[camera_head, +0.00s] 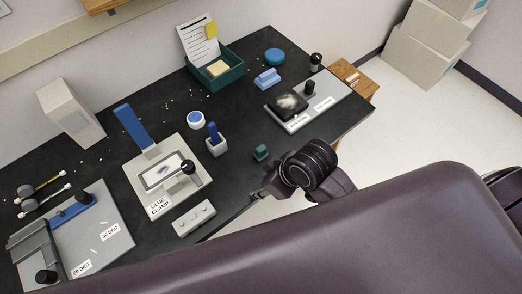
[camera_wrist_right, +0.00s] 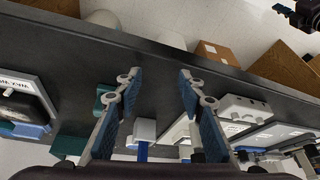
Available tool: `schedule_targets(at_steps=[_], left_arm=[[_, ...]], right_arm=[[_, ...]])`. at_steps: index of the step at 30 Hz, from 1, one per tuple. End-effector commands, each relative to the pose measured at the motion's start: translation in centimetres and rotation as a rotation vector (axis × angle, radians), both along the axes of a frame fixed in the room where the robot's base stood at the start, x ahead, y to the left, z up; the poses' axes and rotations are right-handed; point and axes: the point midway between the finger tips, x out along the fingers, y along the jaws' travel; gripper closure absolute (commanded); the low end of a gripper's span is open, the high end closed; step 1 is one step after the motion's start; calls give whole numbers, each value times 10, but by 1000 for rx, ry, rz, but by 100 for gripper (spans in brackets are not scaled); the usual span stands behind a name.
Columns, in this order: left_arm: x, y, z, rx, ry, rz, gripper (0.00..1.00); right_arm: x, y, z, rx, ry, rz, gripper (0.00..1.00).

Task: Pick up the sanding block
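A small dark green block (camera_head: 261,153) lies on the black bench near its front edge; I cannot tell for sure that it is the sanding block. In the right wrist view it seems to be the green piece (camera_wrist_right: 104,96) beside the left finger. A light blue block (camera_head: 267,79) sits farther back on the bench. My right gripper (camera_head: 260,192) is at the bench's front edge, nearer me than the green block. In the right wrist view my right gripper (camera_wrist_right: 158,80) is open, with nothing between its fingers. A dark part at that view's top right may be my left gripper (camera_wrist_right: 284,10).
A glue clamp board (camera_head: 135,180), a blue-handled tool in a holder (camera_head: 217,146) and a grey block with holes (camera_head: 194,218) stand left of the green block. A labelled tray (camera_head: 335,105) is at the back right. Bare bench surrounds the green block.

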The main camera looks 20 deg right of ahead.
Motion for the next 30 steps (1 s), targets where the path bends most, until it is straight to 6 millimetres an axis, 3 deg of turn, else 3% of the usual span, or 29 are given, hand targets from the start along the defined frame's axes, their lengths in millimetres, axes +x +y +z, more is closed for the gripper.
schedule_targets(at_steps=[9,14,17,21,30], left_arm=[[0,2,0,2,0,-4,60],[0,1,1,1,0,-5,60],[0,1,1,1,0,-5,60],[0,1,1,1,-1,-4,60],[1,-1,1,-1,-2,-3,60]], right_arm=[[35,48,23,-35,-57,396,64],[51,60,34,-117,-66,690,64],[61,54,41,-184,-51,854,64],[76,32,51,-284,-10,1046,64],[100,-18,75,-411,94,1252,64]])
